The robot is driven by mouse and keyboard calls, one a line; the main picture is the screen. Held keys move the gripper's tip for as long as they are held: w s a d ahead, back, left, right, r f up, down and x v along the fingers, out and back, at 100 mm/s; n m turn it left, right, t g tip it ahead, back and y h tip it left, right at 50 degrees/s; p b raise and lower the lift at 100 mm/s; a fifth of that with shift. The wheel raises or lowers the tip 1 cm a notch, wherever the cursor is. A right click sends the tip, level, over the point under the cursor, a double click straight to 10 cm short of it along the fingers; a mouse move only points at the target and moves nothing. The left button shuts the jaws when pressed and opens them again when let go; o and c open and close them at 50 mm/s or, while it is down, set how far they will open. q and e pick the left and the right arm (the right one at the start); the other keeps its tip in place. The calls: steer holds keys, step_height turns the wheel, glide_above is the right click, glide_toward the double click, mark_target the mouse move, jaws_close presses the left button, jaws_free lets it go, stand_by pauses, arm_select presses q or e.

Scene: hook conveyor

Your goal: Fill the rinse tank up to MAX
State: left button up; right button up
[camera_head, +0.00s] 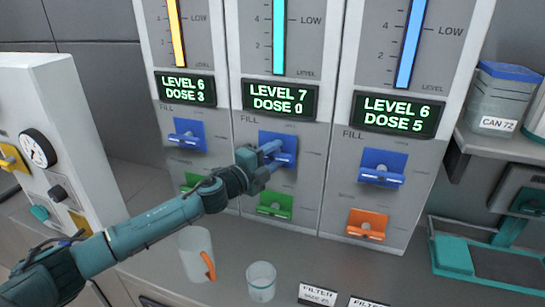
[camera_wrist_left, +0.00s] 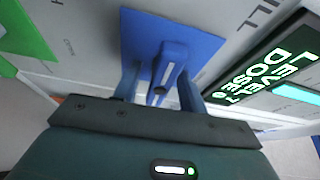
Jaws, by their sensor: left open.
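Three tank panels stand side by side, with a yellow gauge (camera_head: 177,32), a teal gauge (camera_head: 279,36) and a blue gauge (camera_head: 411,42). The middle display (camera_head: 281,99) reads LEVEL 7, DOSE 0. No MAX mark or tank name shows, so I cannot tell which is the rinse tank. My left gripper (camera_head: 268,160) is open at the middle blue FILL lever (camera_head: 287,143) and partly covers it. In the left wrist view, the lever (camera_wrist_left: 170,62) stands between the two fingers (camera_wrist_left: 160,88) in front of its blue plate; contact is unclear. My right gripper is out of view.
The left display (camera_head: 186,89) reads LEVEL 6, DOSE 3; the right display (camera_head: 398,114) LEVEL 6, DOSE 5. A pitcher (camera_head: 193,250) and a cup (camera_head: 261,281) stand on the counter below. A white machine (camera_head: 60,140) with a dial is at the left.

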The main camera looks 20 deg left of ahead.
arm_select(q)
steer(key=b+v, duration=0.3)
steer(key=v, duration=1)
steer(key=shift+b, duration=0.3)
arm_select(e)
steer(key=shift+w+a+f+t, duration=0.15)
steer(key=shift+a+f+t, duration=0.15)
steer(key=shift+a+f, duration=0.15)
arm_select(q)
steer(key=shift+a, duration=0.1)
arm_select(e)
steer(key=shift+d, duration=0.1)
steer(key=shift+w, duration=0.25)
arm_select(q)
steer(key=shift+o, duration=0.6)
